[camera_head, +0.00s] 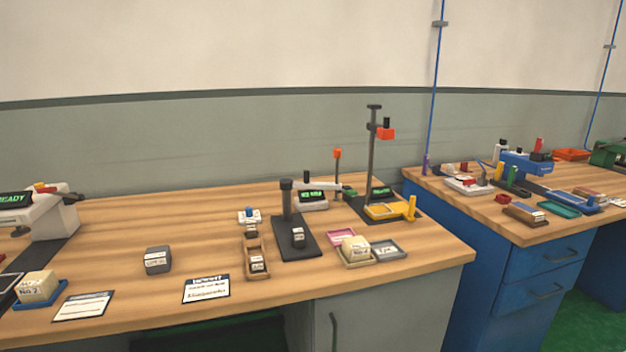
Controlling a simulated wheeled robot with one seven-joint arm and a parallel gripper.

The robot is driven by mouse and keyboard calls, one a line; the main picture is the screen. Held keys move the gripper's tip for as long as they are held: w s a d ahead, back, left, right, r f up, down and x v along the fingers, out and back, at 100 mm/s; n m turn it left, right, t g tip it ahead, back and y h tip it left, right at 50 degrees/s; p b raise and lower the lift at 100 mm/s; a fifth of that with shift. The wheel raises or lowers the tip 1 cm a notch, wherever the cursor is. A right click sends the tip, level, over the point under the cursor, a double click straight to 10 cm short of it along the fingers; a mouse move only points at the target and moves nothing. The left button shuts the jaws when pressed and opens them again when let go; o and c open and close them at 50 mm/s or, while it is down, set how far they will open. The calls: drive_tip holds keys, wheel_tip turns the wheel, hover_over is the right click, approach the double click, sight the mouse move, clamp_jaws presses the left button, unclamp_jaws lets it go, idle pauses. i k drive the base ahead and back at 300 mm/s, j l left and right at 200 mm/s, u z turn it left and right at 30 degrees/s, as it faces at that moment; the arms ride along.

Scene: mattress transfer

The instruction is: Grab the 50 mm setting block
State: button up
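My gripper is not in view. A dark grey block (158,266) with a white label on it stands alone on the wooden bench, left of the middle. A small dark piece with a white label (257,264) sits in a narrow wooden holder (250,246) to its right. Another small dark labelled piece (298,238) stands on the black base of a post stand (287,208). The label print is too small to read, so I cannot tell which of them is the 50 mm setting block.
Cream labelled blocks sit on a blue tray (58,294) at left and a tray (372,262) at right. Two cards (84,306) (207,289) lie near the front edge. A tall gauge stand (371,160) rises behind. Bare wood surrounds the grey block. A second bench (480,205) stands right.

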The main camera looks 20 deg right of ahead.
sight(299, 233)
drive_tip(key=i+j, duration=0.1)
drive_tip(key=i, duration=0.5)
drive_tip(key=i+j, duration=0.1)
drive_tip(key=i, duration=0.5)
drive_tip(key=z, duration=0.05)
